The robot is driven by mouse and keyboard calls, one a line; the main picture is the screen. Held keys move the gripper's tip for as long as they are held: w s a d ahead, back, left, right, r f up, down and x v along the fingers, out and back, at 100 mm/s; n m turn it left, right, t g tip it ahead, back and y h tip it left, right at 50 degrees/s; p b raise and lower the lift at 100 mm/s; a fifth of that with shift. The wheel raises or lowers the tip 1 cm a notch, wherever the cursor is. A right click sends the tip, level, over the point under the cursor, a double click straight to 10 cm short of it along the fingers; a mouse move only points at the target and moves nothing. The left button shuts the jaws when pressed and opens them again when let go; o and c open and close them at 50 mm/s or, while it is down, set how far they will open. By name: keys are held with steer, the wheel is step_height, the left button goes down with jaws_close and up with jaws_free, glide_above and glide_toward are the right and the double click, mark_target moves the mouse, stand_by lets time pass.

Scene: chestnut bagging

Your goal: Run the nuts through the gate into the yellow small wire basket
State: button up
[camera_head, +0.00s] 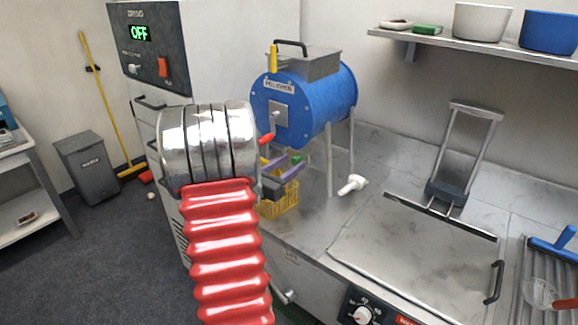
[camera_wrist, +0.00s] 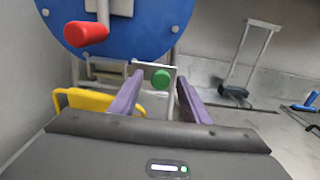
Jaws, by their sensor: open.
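The blue polisher drum (camera_head: 325,105) stands on legs on the steel counter. Under its front, the gate (camera_wrist: 170,92) is a grey plate with a round green knob (camera_wrist: 161,79). The yellow small wire basket (camera_head: 286,203) stands below the drum, partly hidden by my gripper; its yellow rim (camera_wrist: 85,98) shows at the left of the wrist view. My gripper (camera_wrist: 158,92) is open, its purple fingers on either side of the green knob in the picture; I cannot tell whether they touch it. It also shows in the head view (camera_head: 284,164). No nuts are visible inside the basket.
A red crank handle (camera_wrist: 86,33) sticks out of the drum's front, close above my gripper. Drum legs (camera_head: 329,160) stand to the right. A white scoop-like item (camera_head: 353,184) and a flat steel lid (camera_head: 415,255) lie on the counter. A tall grey cabinet (camera_head: 150,60) stands left.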

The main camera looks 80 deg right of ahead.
jaws_close()
stand_by(0.6)
